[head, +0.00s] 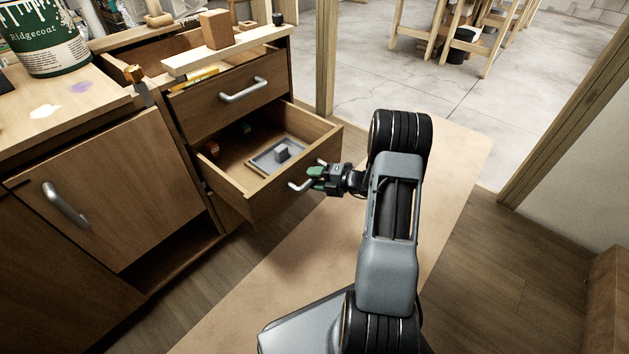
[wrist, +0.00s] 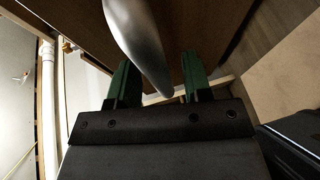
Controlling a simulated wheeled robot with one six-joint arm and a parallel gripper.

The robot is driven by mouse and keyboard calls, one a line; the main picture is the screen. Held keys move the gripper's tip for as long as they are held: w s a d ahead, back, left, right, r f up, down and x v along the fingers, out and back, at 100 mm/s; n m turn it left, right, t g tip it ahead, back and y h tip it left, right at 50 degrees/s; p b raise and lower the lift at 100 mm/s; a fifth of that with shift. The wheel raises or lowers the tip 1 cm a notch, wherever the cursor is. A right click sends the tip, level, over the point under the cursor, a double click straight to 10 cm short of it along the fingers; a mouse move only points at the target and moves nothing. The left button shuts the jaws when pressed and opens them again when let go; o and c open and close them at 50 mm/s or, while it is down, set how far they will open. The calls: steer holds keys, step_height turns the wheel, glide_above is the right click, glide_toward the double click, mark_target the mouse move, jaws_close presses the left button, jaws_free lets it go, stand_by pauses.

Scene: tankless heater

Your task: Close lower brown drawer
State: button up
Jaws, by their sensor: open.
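The lower brown drawer (head: 267,190) is pulled well out of the cabinet in the head view. A grey tray (head: 268,160) with a small grey block lies inside it. Its silver handle (head: 301,186) is at the front, partly hidden by my gripper. My gripper (head: 316,178) has green fingers and is at that handle, on the outer side of the drawer front. In the wrist view the handle (wrist: 137,40) runs between the two open green fingers (wrist: 155,80). I cannot tell whether the fingers touch it.
The upper drawer (head: 230,98) with a silver handle sits above and is open a little, with wood pieces across its top. A cabinet door (head: 110,190) is at the left. A green paint can (head: 42,40) stands on the worktop. Open floor lies to the right.

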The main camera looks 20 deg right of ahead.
steer(key=shift+w+a, duration=0.15)
steer(key=shift+a, duration=0.05)
steer(key=shift+c, duration=0.3)
jaws_close()
